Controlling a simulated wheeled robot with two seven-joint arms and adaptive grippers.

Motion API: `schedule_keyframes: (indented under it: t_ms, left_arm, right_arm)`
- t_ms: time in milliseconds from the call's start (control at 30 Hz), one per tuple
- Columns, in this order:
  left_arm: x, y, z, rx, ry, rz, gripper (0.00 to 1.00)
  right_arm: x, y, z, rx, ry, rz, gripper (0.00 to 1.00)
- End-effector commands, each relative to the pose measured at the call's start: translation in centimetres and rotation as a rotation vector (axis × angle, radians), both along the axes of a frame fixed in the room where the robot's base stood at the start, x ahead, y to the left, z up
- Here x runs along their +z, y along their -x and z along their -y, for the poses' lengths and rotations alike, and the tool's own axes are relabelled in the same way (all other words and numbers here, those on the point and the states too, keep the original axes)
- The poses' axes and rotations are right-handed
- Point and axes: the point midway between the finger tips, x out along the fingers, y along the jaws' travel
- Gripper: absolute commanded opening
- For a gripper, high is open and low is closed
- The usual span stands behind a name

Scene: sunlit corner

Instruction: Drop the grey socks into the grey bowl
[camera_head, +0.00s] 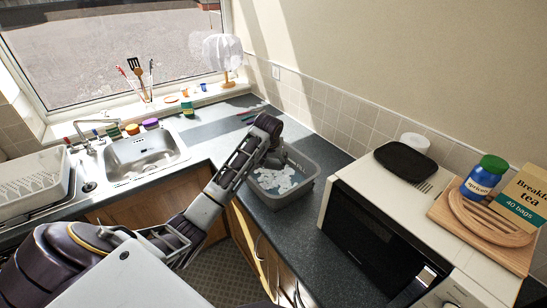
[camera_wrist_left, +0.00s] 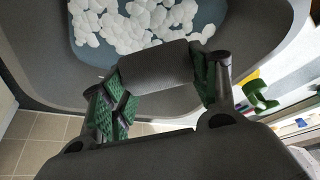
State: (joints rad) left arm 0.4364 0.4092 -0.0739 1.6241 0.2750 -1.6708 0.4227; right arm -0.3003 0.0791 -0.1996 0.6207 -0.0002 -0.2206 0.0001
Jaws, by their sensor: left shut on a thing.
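The grey bowl (camera_head: 291,197) is a rectangular, basin-like container on the dark worktop, with many white pieces inside. Its wide grey rim (camera_wrist_left: 268,42) also shows in the left wrist view. My left gripper (camera_head: 276,158) is above the back part of the bowl, pointing down. In the left wrist view its green-padded fingers are shut on a dark grey rolled bundle (camera_wrist_left: 155,63), which looks like the grey socks. The bundle appears over the bowl's near rim and wall; whether it touches them I cannot tell. The head view hides the bundle behind the gripper. My right gripper is not in view.
A microwave (camera_head: 375,235) stands right of the bowl, with a black tray (camera_head: 404,161) on top. A wooden board (camera_head: 505,246) holds a jar (camera_head: 485,178) and a tea box (camera_head: 524,197). A sink (camera_head: 143,157) is at the left. Worktop behind the bowl is mostly clear.

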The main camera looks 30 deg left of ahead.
Motion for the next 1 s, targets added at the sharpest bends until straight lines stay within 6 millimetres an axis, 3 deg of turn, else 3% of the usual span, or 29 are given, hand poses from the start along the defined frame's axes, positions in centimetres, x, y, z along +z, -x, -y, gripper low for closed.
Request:
schedule_keyframes:
  t_ms: [400,433,600,1000]
  left_arm:
    - [-0.45,-0.01,0.00,0.000,0.000,0.000,0.47]
    - [-0.45,-0.01,0.00,0.000,0.000,0.000,0.61]
    - [-0.43,-0.01,-0.01,0.000,0.000,0.001,0.83]
    - [-0.36,0.01,-0.01,0.000,0.000,0.001,0.85]
  right_arm:
    - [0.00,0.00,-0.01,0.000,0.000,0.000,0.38]
    - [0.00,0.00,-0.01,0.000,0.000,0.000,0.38]
    - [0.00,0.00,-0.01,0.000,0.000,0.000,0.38]
    - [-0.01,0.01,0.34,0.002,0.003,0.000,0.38]
